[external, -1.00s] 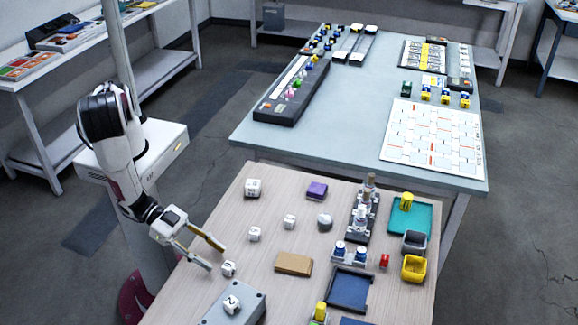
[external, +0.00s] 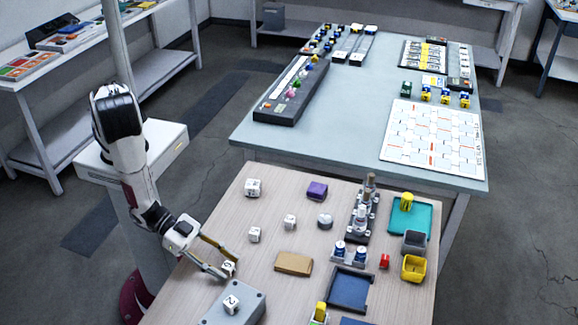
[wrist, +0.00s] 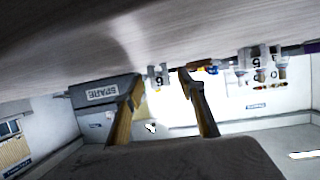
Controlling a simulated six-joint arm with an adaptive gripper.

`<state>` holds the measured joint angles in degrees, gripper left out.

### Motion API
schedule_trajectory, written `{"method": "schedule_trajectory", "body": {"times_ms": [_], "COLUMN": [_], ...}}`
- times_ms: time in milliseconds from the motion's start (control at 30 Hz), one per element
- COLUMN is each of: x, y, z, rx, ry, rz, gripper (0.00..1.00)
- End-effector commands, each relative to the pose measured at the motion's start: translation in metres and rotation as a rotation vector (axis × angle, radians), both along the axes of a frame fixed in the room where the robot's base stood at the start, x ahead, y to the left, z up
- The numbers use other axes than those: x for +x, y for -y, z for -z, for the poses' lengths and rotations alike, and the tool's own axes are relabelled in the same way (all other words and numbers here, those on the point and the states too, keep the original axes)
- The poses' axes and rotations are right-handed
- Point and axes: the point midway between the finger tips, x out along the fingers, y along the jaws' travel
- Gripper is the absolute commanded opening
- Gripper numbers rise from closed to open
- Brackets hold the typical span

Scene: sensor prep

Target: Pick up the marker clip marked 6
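Several small white clips with black marks stand on the wooden table (external: 270,208). One white clip (external: 228,268) sits at the near left, beside the grey box. My gripper (external: 229,269) is low over the table with its two fingers on either side of this clip. In the wrist view, which looks upside down, the clip (wrist: 158,77) shows between the fingertips of my open gripper (wrist: 161,82), with gaps at both sides. Its mark looks like a 6, though it is small. Other white clips stand farther off (external: 254,234), (external: 290,222), (external: 253,187).
A grey box (external: 250,303) labelled SPARE in the wrist view (wrist: 85,95) is close to my gripper, with a marked white clip (external: 231,304) on top.

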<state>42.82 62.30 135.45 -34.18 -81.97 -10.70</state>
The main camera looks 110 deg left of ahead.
Motion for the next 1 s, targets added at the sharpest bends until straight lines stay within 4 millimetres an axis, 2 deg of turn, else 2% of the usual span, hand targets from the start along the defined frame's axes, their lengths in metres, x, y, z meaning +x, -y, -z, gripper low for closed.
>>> {"method": "schedule_trajectory", "body": {"times_ms": [200, 733, 767, 867, 900, 1000], "x": [0.014, 0.015, 0.015, 0.015, 0.015, 0.015], "y": [0.001, 0.001, 0.001, 0.001, 0.001, 0.001], "z": [0.006, 0.007, 0.007, 0.007, 0.007, 0.007], "rx": [0.000, 0.001, 0.001, 0.001, 0.000, 0.000], "ry": [0.000, 0.000, 0.000, 0.000, 0.000, 0.000], "rz": [0.000, 0.000, 0.000, 0.000, 0.000, 0.000], "gripper": [0.40, 0.40, 0.37, 0.11, 0.08, 0.08]}}
